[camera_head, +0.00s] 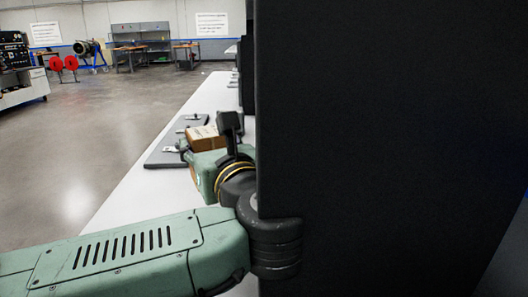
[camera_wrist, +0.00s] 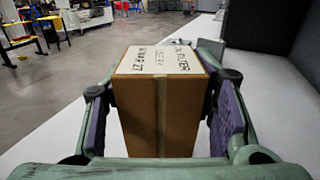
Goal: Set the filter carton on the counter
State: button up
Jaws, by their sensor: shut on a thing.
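The filter carton (camera_wrist: 158,112) is a brown box with a cream top and black lettering, in the middle of the wrist view. My gripper (camera_wrist: 163,112) has its purple-padded fingers on both sides of the carton and is shut on it. In the head view the carton (camera_head: 206,138) shows partly, behind my wrist. The counter (camera_head: 128,196) is a long white surface running away from me, and its top also shows in the wrist view (camera_wrist: 268,112). The carton is over the counter. I cannot tell whether its underside touches it; the bottom is hidden.
A large dark panel (camera_head: 385,140) fills the right of the head view and hides part of the counter. Grey plates with small metal parts (camera_head: 168,152) lie on the counter near the carton. Open floor (camera_head: 90,130) lies to the left. Workbenches stand far back.

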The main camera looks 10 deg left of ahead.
jog(key=shift+w+r, duration=0.1)
jog(key=shift+w, duration=0.25)
jog(key=shift+w+a+r+p, duration=0.1)
jog(key=shift+w+r+p, duration=0.2)
jog(key=shift+p, duration=0.35)
jog(key=shift+w+a+r+p, duration=0.1)
jog(key=shift+w+p, duration=0.25)
jog(key=shift+p, duration=0.25)
jog(key=w+p, duration=0.1)
jog(key=p, duration=0.2)
jog(key=shift+w, duration=0.25)
jog(key=w+a+f, duration=0.1)
jog(key=w, duration=0.3)
jog(key=w+a+f+p, duration=0.1)
jog(key=w+f, duration=0.1)
jog(key=w, duration=0.2)
jog(key=w+a+f+p, duration=0.1)
jog(key=w+f, duration=0.1)
jog(key=w, duration=0.3)
jog(key=shift+f, duration=0.4)
jog(key=shift+f+b, duration=0.3)
jog(key=shift+f, duration=0.05)
jog(key=o, duration=1.6)
